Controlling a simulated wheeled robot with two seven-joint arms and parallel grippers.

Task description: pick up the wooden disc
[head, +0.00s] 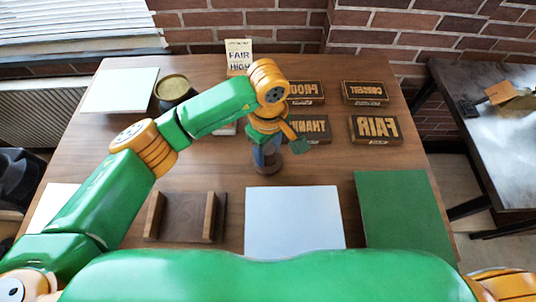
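My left gripper (267,156) points down over the middle of the table, its arm coming in from the left. A reddish-brown round piece (268,167), which looks like the wooden disc, shows right at its fingertips. The wrist and fingers cover much of it, so I cannot tell whether the fingers touch it or are closed on it. My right gripper is out of view.
On the wooden table (232,172), a dark round tin (174,87) stands back left. White paper (294,222), a green mat (401,208) and a wooden holder (184,216) lie in front.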

